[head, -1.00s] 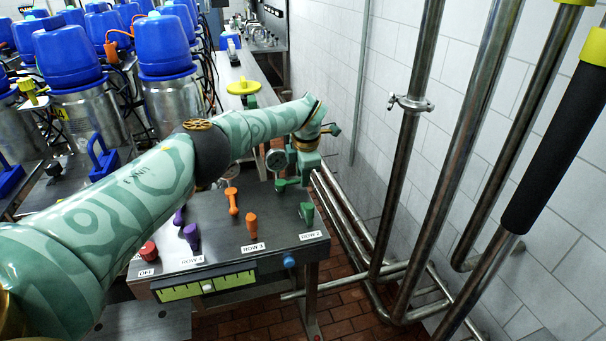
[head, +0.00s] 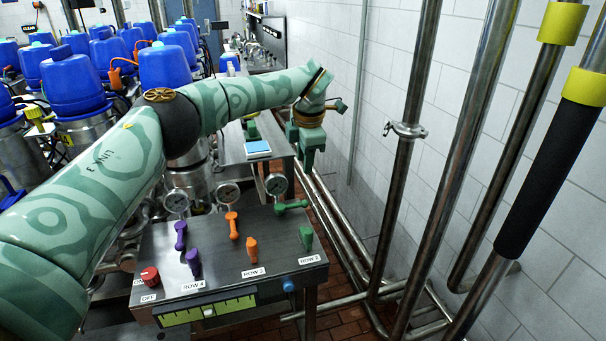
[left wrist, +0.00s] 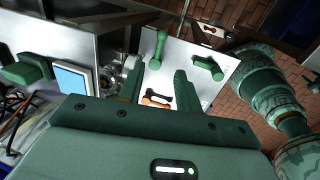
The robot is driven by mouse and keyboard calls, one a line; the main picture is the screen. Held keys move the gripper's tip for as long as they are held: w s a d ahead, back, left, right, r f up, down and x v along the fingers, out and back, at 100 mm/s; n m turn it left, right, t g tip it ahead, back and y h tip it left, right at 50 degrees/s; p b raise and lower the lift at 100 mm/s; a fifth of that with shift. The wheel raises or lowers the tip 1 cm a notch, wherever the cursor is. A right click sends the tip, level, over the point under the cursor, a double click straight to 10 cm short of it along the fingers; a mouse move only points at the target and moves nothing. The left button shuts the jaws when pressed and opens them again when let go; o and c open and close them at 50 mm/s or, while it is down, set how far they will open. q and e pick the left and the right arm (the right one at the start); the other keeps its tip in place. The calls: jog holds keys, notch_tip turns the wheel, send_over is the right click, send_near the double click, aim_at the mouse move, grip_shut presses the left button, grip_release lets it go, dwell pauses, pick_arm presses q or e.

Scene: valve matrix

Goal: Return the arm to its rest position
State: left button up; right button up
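My left arm (head: 75,215) comes in from the left and reaches across above the valve panel (head: 220,262). My left gripper (head: 305,158) hangs past the panel's far right side, above the green handles, apart from them. In the left wrist view its two fingers (left wrist: 157,88) are spread with nothing held. The panel carries a rear green handle (head: 290,206), a front green handle (head: 306,238), two orange handles (head: 232,225) and two purple handles (head: 193,263). My right gripper is not in view.
A red knob (head: 150,276) sits at the panel's left, and pressure gauges (head: 276,184) stand behind it. Blue-topped canisters (head: 72,80) crowd the left. Steel pipes (head: 407,130) and a tiled wall fill the right. A blue-screened box (head: 258,148) lies behind the arm.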

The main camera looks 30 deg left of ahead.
pick_arm(q)
jog(key=shift+s+d+r, duration=0.15)
jog(key=shift+r, duration=0.85)
